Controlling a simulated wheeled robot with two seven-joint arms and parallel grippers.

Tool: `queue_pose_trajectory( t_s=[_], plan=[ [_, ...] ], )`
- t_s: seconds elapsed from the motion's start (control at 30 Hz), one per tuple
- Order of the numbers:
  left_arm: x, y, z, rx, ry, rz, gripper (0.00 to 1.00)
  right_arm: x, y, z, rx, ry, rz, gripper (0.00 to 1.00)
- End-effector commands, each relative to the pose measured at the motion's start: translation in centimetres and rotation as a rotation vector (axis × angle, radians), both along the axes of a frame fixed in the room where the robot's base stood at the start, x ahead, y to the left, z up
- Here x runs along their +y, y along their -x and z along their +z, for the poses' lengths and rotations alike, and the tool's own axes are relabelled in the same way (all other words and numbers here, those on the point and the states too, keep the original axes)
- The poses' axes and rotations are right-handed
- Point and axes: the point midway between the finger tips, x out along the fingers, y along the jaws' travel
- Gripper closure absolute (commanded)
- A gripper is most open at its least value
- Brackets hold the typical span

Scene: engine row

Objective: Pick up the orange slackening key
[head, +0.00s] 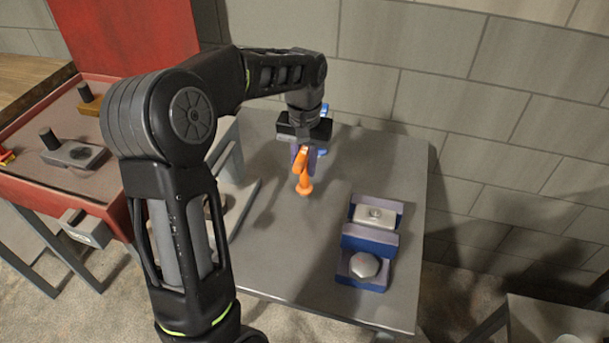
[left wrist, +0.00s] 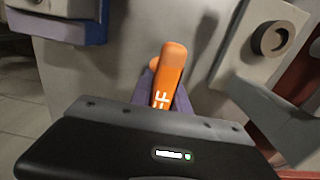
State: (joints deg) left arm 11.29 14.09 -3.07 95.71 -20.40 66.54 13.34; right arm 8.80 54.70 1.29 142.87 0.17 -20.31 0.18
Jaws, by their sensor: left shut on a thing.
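The orange slackening key (head: 303,176) is in the middle of the head view, above the grey table toward its back left. My left gripper (head: 304,149) is shut on its upper part. In the left wrist view the orange handle (left wrist: 169,76) stands up between the purple fingers of my left gripper (left wrist: 166,92). I cannot tell whether the key's lower end touches the table. My right gripper is not in view.
A blue holder (head: 352,236) with metal parts stands on the table's (head: 300,255) right side. A blue thing (head: 323,110) is behind my left gripper. A red bench (head: 32,190) with tools stands at the left. A block wall (head: 480,90) closes the back.

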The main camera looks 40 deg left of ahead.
Motion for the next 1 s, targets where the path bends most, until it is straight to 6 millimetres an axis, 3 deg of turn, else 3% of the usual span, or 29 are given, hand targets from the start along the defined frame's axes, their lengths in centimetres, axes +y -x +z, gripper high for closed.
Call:
queue_pose_trajectory(
  t_s=[0.2,0.33,1.0],
  plan=[
    [0.0,-0.1,4.1,-0.006,-0.001,-0.001,1.00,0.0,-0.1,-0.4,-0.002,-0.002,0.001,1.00],
    [0.0,-0.1,5.4,-0.005,-0.002,-0.002,1.00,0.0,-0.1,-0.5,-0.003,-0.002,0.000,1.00],
    [0.0,0.0,5.8,-0.003,-0.001,-0.001,1.00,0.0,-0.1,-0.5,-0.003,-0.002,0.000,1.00]
  ],
)
